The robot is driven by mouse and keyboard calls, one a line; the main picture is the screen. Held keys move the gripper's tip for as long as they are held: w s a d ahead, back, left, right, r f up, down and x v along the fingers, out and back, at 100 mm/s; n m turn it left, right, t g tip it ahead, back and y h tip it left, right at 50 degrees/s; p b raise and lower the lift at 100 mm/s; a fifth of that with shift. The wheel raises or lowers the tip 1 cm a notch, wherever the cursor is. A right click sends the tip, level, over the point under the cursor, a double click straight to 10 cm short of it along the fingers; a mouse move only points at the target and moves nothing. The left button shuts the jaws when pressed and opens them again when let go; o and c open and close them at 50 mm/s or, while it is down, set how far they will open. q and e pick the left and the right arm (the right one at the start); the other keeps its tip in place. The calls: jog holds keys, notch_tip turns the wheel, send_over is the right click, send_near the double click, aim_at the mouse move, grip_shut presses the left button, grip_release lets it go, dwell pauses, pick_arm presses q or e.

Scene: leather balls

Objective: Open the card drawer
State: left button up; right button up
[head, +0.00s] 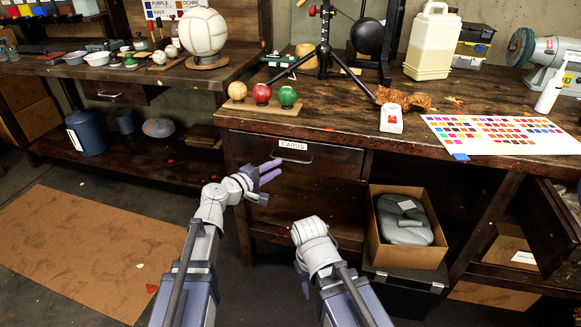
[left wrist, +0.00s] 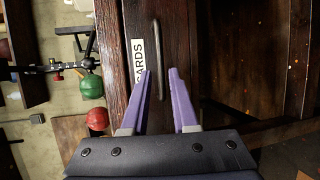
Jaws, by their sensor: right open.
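The card drawer (head: 335,162) is a dark wooden drawer under the right-hand bench top, with a white CARDS label (head: 293,145) and a metal bar handle (head: 288,157). It looks closed, its front about flush with the bench. My left gripper (head: 270,172) is open and empty, just left of and below the handle. In the left wrist view the purple fingers (left wrist: 160,72) point at the drawer front (left wrist: 178,40), with the handle (left wrist: 157,45) beyond the fingertips, not gripped. My right gripper (head: 302,282) is low in front of the bench, mostly hidden by its arm.
On the bench top above the drawer, a wooden stand (head: 262,105) carries several coloured balls. A cardboard box (head: 408,260) with a grey case stands to the right, below the bench. The floor at left has a brown mat (head: 85,250).

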aim_at(289, 161)
pick_arm(q)
jog(key=shift+b+x, duration=0.75)
jog(key=shift+x, duration=3.2)
grip_shut()
jog(key=shift+s, duration=0.1)
